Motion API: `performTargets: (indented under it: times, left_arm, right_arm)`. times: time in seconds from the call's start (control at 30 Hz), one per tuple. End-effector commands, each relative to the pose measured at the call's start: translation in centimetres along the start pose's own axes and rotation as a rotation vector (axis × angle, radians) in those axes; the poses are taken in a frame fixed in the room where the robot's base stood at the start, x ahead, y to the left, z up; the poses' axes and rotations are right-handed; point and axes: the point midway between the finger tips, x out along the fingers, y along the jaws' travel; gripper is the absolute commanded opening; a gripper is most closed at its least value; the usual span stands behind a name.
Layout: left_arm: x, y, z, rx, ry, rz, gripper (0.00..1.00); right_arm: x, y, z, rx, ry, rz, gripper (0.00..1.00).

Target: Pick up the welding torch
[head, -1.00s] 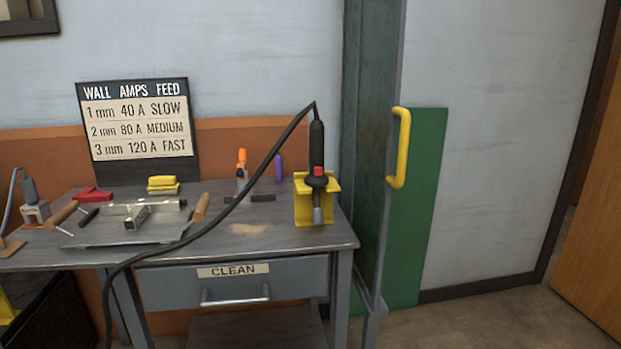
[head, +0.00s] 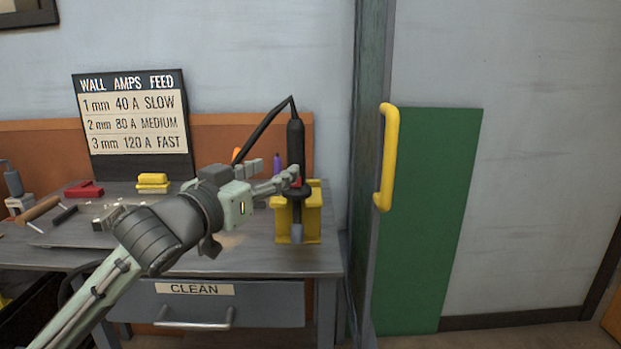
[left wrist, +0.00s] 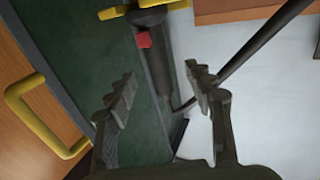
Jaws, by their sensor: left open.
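The welding torch (head: 296,143) stands upright in a yellow holder (head: 313,222) at the right end of the workbench. It has a black handle, a red button and a grey nozzle pointing down. My left gripper (head: 292,178) reaches in from the left at the height of the red button and overlaps the torch in the head view. In the left wrist view the torch handle (left wrist: 156,62) shows beyond and between the two spread fingers of the left gripper (left wrist: 160,90). The fingers are open and hold nothing; whether they touch the handle is unclear. My right gripper is not in view.
A black cable (head: 268,128) runs from the torch's top and passes behind my left arm. A yellow block (head: 153,182) and a red piece (head: 84,190) lie at the back left.

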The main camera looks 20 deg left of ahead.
Motion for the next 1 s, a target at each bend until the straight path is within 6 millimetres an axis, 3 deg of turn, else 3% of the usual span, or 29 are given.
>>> performTargets:
  times: [0.17,0.63,0.93,1.0]
  left_arm:
    - [1.1,0.0,-0.1,-0.001,0.002,-0.001,0.53]
    - [7.2,0.3,0.1,0.000,0.001,-0.001,0.53]
    - [7.8,0.4,0.2,0.001,-0.001,-0.001,0.53]
    - [7.8,0.4,0.2,0.001,-0.001,-0.001,0.47]
  right_arm:
    - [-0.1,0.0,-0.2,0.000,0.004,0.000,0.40]
    - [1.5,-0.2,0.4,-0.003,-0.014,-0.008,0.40]
    - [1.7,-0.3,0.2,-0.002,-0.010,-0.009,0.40]
    - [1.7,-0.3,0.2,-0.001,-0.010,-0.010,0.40]
